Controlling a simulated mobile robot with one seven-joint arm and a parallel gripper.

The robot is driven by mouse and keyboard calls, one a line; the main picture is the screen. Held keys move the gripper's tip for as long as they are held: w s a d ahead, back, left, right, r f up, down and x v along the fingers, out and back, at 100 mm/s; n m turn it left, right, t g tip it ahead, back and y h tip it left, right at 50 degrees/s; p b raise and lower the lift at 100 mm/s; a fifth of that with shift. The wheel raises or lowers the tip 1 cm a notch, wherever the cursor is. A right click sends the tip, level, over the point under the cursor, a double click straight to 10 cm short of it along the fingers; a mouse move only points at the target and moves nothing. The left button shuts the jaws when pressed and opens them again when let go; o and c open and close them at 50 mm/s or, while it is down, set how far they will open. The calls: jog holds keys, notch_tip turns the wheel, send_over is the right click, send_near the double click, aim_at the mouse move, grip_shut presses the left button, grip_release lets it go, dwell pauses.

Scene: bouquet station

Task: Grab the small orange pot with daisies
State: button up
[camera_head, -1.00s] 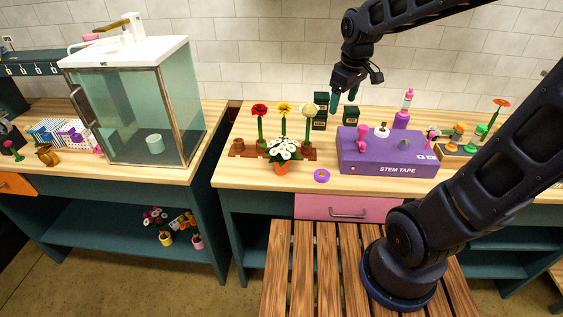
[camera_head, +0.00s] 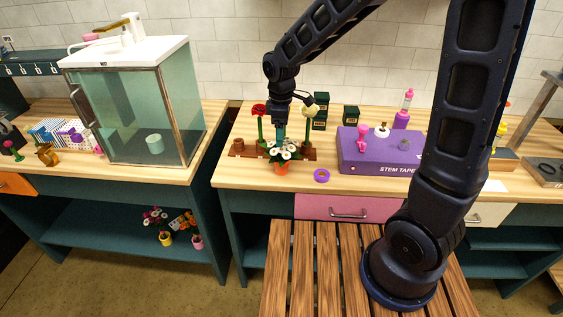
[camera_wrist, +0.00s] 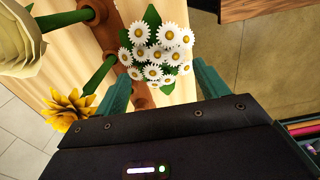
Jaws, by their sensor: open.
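The small orange pot (camera_head: 282,168) stands near the front edge of the wooden counter in the head view. White daisies (camera_head: 283,152) with yellow centres and green leaves rise from it. My gripper (camera_head: 281,135) points down over the daisies in the head view. In the wrist view the daisies (camera_wrist: 157,52) lie just beyond and between the two teal fingers of my gripper (camera_wrist: 162,88). The fingers are apart with nothing held. The pot is hidden beneath the blooms in the wrist view.
A brown wooden rack with red and cream flowers (camera_head: 308,105) stands just behind the pot. A yellow flower (camera_wrist: 68,108) is close to my left finger in the wrist view. A purple tape roll (camera_head: 321,175) and purple stem tape box (camera_head: 375,160) are to the right.

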aim_at(282, 149)
jog(key=shift+f, duration=3.85)
grip_shut()
